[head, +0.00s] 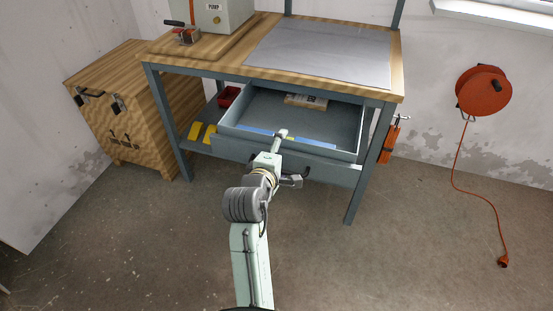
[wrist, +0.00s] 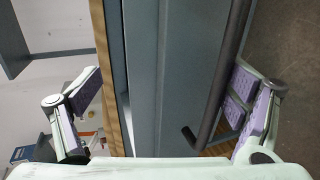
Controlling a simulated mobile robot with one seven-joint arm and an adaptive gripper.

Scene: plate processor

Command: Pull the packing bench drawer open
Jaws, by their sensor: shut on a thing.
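The packing bench drawer (head: 343,169) is grey and stands pulled well out from under the wooden bench top, its inside showing. My gripper (head: 287,160) is at the middle of the drawer front, one finger over the top rim and the other lower, in front. In the wrist view the grey drawer front (wrist: 185,60) lies between the widely spaced fingers. The dark bar handle (wrist: 222,85) runs beside the right finger's purple pads, seemingly touching them. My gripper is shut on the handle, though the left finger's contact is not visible. My wrist hides part of the handle in the head view.
The bench (head: 200,62) bears a grey sheet (head: 320,55) and a machine box (head: 222,15). A small box (head: 306,101) lies in the drawer. A red bin (head: 229,96) sits on the lower shelf. A wooden crate (head: 130,125) stands left. The floor in front is clear.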

